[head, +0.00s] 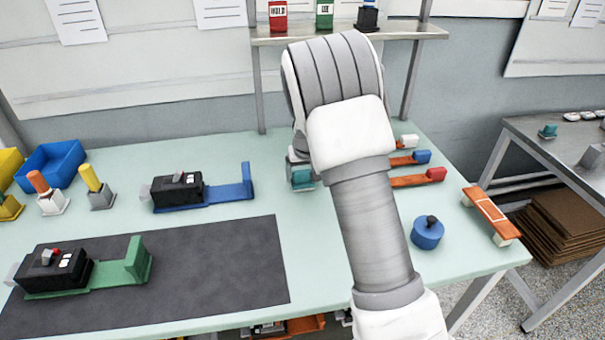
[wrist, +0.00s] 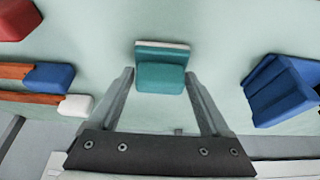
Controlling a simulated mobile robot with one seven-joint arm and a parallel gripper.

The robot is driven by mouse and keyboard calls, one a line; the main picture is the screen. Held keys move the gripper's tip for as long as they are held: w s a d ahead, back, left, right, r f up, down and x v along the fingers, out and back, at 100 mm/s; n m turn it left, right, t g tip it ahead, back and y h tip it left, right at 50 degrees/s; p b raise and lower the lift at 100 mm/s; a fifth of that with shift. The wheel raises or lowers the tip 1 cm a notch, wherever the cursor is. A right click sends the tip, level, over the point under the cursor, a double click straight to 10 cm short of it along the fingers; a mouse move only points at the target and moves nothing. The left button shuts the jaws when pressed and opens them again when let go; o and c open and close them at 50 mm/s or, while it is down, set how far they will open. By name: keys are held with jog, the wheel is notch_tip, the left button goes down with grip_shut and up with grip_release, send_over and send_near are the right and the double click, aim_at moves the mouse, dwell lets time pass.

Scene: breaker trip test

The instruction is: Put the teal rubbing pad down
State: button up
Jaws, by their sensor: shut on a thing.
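The teal rubbing pad (wrist: 160,77) is a small block with a pale strip along its far edge. In the wrist view it sits between the two fingertips of my gripper (wrist: 160,82), which is shut on it. In the head view the pad (head: 302,177) shows just below my gripper (head: 299,160), over the back middle of the pale green bench (head: 330,235). My arm hides most of the gripper there. I cannot tell whether the pad touches the bench top.
Tools with red (head: 435,174), blue (head: 421,156) and white (head: 407,141) ends lie right of the pad. A blue bracket (head: 235,190) with a black breaker (head: 178,190) stands left. A green bracket (head: 125,265) rests on the dark mat (head: 235,265). A shelf (head: 410,33) rises behind.

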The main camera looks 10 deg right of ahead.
jog(key=shift+f, duration=0.1)
jog(key=shift+f, duration=0.15)
jog(key=o, duration=1.1)
jog(key=shift+o, duration=0.2)
